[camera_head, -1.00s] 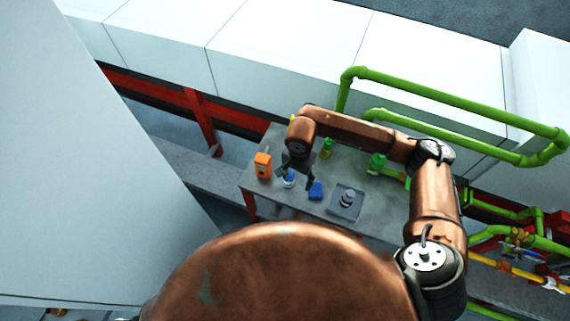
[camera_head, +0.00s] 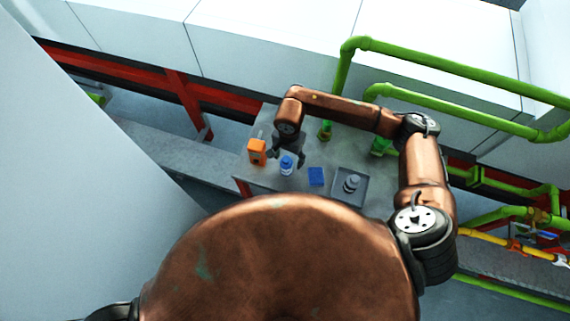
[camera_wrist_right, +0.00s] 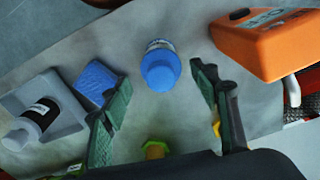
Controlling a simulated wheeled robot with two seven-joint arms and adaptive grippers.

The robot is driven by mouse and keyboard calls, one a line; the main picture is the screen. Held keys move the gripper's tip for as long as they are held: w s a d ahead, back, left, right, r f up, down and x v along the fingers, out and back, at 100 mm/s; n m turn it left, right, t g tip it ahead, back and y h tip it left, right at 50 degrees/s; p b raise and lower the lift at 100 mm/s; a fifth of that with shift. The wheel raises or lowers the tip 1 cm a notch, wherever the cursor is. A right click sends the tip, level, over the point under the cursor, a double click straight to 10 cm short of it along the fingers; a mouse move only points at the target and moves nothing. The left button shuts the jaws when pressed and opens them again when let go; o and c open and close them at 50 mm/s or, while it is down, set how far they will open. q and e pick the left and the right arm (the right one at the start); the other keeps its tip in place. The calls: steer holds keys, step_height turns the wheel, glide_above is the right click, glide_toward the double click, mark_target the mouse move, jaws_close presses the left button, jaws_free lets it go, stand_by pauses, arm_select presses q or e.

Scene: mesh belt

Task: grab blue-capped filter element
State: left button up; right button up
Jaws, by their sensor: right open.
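The blue-capped filter element (camera_head: 286,165) is a small white bottle-like piece with a blue cap, upright on the grey table. In the right wrist view (camera_wrist_right: 160,70) it appears between the spread fingers, just beyond their tips. My right gripper (camera_head: 288,155) is open and empty, close to the element on the table's far side. Its two dark green fingers (camera_wrist_right: 159,75) show apart in the wrist view, with no visible contact on the element. My left gripper is not in view.
An orange device (camera_head: 257,152) stands left of the element. A blue block (camera_head: 316,176) and a grey tray (camera_head: 337,195) holding a grey bottle (camera_head: 351,183) lie to the right. Green-topped items (camera_head: 325,130) stand behind. Green pipes (camera_head: 450,80) run beyond the table.

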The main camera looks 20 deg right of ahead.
mark_target(286, 165)
steer(key=f, duration=0.2)
steer(key=a+f+p, duration=0.1)
steer(key=f, duration=0.1)
steer(key=shift+s+f, duration=0.2)
steer(key=shift+d+f, duration=0.1)
steer(key=shift+f, duration=0.3)
steer(key=c, duration=1.3)
